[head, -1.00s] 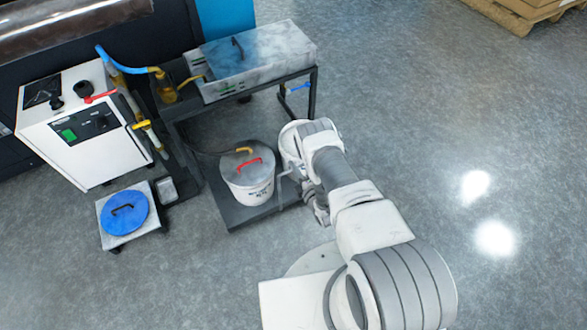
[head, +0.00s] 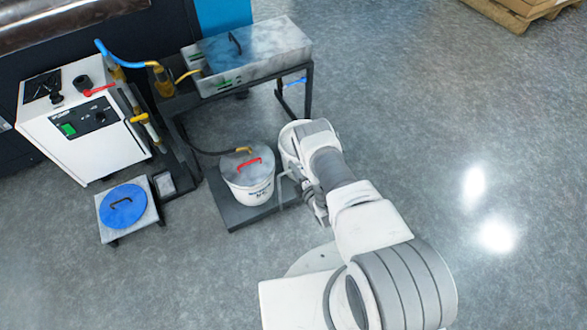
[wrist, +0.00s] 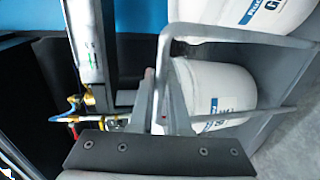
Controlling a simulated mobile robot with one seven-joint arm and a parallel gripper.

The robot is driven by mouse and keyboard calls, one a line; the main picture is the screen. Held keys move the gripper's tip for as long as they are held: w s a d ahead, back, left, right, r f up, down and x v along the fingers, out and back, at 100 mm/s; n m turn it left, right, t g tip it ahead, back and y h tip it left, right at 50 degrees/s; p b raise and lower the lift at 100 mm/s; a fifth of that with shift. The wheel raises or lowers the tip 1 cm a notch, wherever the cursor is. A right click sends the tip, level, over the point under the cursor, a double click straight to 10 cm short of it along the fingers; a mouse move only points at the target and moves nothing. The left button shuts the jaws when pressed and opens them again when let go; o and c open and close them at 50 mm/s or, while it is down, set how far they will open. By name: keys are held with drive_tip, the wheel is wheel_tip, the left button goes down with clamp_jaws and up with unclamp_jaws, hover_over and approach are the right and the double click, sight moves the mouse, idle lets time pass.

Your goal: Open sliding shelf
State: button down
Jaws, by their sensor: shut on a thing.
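The sliding shelf (head: 251,213) is a dark grey low platform that sticks out in front of the black-framed stand. A white bucket (head: 248,182) with a grey lid and red handle stands on it, and a second white bucket (head: 289,136) is partly hidden behind my arm. In the wrist view two white buckets with blue lettering show beside a grey bar handle (wrist: 238,35). My gripper (wrist: 156,97) is shut on this shelf handle. In the head view my wrist hides most of the grip.
A grey metal box (head: 255,62) lies on the stand top. A white control cabinet (head: 105,148) with hoses stands at left. A small platform with a blue lid (head: 122,206) is in front of it. The floor (head: 400,110) to the right is clear.

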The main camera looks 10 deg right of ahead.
drive_tip(key=c, duration=0.9)
unclamp_jaws()
drive_tip(key=shift+s, duration=0.1)
drive_tip(key=p+v, duration=0.2)
drive_tip(key=v, duration=0.5)
drive_tip(key=shift+s+p, duration=0.2)
drive_tip(key=shift+p, duration=0.1)
drive_tip(key=shift+w+d, duration=0.1)
